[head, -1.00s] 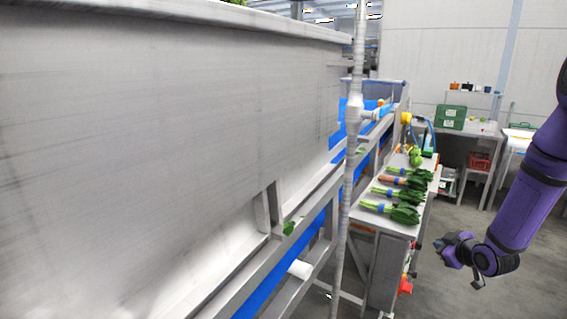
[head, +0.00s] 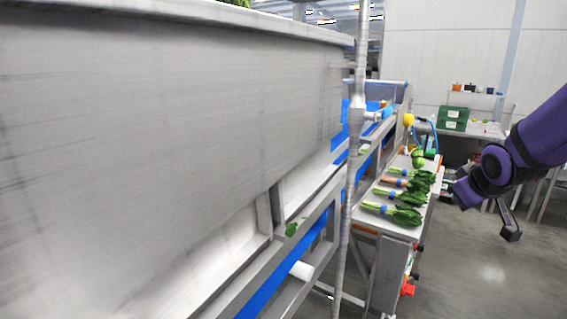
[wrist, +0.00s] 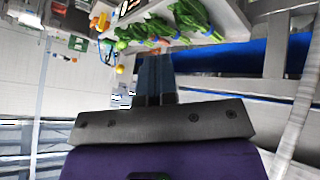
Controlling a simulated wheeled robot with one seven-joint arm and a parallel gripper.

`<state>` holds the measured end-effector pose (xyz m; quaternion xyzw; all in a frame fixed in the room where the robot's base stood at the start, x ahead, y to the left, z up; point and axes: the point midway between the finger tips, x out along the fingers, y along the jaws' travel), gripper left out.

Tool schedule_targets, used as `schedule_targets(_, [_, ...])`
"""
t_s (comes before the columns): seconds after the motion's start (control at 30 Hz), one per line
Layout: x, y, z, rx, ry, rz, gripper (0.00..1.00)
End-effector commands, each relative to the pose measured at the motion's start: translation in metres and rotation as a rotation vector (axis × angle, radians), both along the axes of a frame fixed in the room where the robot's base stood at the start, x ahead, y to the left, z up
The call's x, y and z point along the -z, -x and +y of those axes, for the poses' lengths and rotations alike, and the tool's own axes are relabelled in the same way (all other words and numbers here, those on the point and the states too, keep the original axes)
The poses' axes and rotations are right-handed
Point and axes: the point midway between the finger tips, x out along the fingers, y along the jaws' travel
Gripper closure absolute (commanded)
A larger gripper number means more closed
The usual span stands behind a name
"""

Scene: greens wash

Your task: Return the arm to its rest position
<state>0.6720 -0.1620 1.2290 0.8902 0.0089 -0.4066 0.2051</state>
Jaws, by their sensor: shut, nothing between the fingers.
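My gripper (head: 460,194) is at the right of the head view, at the end of my purple arm (head: 545,135). It is in the air to the right of the bench with the greens. In the wrist view my gripper (wrist: 155,62) has its two dark fingers side by side, shut and empty. The bundles of greens (wrist: 190,17) show beyond the fingertips there, tilted in the picture. I cannot tell the exact gap between my gripper and the bench.
A large grey metal tank (head: 160,130) fills the left. A blue conveyor (head: 265,290) runs beside it behind a thin upright post (head: 350,190). Bunches of leafy greens (head: 405,215) lie on the bench (head: 385,229). Green crates (head: 453,118) stand behind. The floor at lower right is clear.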

Motion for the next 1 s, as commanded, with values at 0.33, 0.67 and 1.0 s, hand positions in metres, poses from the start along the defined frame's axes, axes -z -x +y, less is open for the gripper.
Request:
schedule_targets(0.33, [-0.052, 0.080, 0.037, 0.118, -0.102, 0.071, 1.00])
schedule_targets(0.67, [-0.080, 0.168, 0.070, 0.199, -0.234, 0.158, 1.00])
schedule_targets(1.0, [-0.087, 0.236, 0.092, 0.232, -0.336, 0.239, 1.00])
